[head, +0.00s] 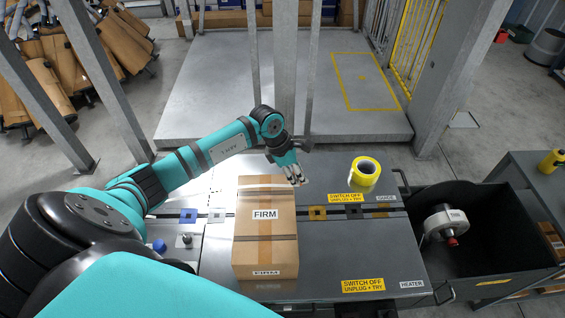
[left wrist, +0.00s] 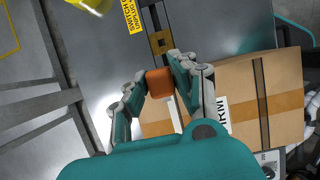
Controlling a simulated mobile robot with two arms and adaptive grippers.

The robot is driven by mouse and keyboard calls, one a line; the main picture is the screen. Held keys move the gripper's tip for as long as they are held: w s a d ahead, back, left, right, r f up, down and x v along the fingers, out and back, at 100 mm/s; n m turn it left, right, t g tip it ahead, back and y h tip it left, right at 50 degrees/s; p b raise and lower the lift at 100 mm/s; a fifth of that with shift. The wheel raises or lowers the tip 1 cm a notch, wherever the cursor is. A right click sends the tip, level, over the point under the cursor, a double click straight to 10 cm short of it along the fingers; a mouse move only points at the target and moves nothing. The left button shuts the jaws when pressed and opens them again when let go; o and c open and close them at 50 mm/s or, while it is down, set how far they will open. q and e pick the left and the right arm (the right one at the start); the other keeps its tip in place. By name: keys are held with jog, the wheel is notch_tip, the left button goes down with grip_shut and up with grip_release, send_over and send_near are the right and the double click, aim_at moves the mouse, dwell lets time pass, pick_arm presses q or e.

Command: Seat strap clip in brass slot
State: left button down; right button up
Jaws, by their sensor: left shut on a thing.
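My left gripper (head: 296,181) reaches over the far right corner of the taped carton on the bench. In the left wrist view its fingers (left wrist: 158,88) are shut on a small orange-brown block, the strap clip (left wrist: 158,83). The clip is hard to make out in the head view. The brass slot (head: 317,213) is a tan square plate with a dark opening, set in the dark track right of the carton. In the left wrist view the brass slot (left wrist: 160,40) appears just beyond the clip, with a visible gap between them. My right gripper is not in view.
The carton (head: 264,245) labelled FIRM stands immediately left of the brass slot. A yellow tape roll (head: 364,172) lies behind the track. Blue (head: 188,216) and pale (head: 217,215) plates sit left of the carton. A black bin (head: 480,225) adjoins the bench's right side.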

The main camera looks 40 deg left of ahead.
pick_arm(q)
jog(key=w+d+r+b+x, duration=0.1)
jog(key=d+b+x, duration=0.1)
jog(key=b+x, duration=1)
jog(key=shift+w+x, duration=0.2)
jog(key=shift+x, duration=0.85)
jog(key=shift+b, duration=0.3)
jog(key=shift+f+b, duration=2.05)
jog(key=shift+f, duration=0.35)
jog(key=shift+b, duration=0.3)
